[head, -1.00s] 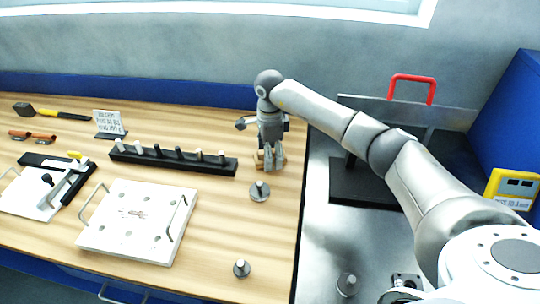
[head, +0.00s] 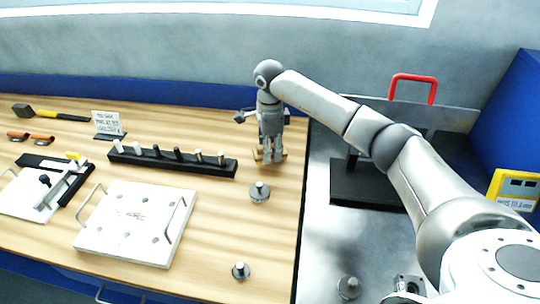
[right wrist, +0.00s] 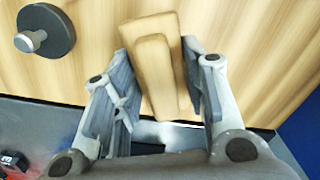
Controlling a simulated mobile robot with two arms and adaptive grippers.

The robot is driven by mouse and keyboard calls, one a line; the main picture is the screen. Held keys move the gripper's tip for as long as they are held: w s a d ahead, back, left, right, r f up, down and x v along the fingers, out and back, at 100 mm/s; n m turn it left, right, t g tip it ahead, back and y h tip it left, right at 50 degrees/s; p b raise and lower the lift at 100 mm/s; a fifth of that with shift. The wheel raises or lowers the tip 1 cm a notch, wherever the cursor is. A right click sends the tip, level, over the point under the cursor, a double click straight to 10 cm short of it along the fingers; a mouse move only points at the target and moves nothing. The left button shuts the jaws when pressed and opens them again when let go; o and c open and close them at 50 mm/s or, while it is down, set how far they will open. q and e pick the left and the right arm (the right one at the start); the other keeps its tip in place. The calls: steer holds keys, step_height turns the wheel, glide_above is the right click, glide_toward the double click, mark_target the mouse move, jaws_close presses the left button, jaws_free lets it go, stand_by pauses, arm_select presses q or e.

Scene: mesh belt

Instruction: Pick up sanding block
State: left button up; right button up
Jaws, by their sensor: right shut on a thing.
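The sanding block (right wrist: 155,65) is a tan, wood-coloured block with a second layer, seen between the fingers in the right wrist view. In the head view it is mostly hidden behind my right gripper (head: 270,155), with a bit of tan (head: 259,156) showing beside the fingertips. My right gripper points down near the right end of the wooden table and is shut on the block, one finger on each side. I cannot tell whether the block is clear of the table. My left gripper is not in view.
A knobbed metal disc (head: 259,192) stands just in front of the gripper; another (head: 240,271) is nearer. A black rail with pegs (head: 228,171) lies to the left, with a white handled plate (head: 105,243) before it. A grey metal surface with a red handle (head: 412,78) is right.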

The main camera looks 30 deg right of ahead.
steer(key=s+a+r+b, duration=0.3)
steer(key=s+a+r, duration=0.5)
steer(key=s+r, duration=0.35)
steer(key=s+f+n, duration=0.3)
steer(key=n, duration=0.3)
steer(key=s+a+f+n, duration=0.1)
steer(key=s+f+n, duration=0.2)
steer(key=n, duration=0.4)
steer(key=s+a+f+n, duration=0.1)
steer(key=s+f+n, duration=0.3)
steer(key=n, duration=0.2)
steer(key=shift+s+a+f+n, duration=0.1)
steer(key=shift+s+f+n, duration=0.25)
steer(key=shift+n, duration=0.55)
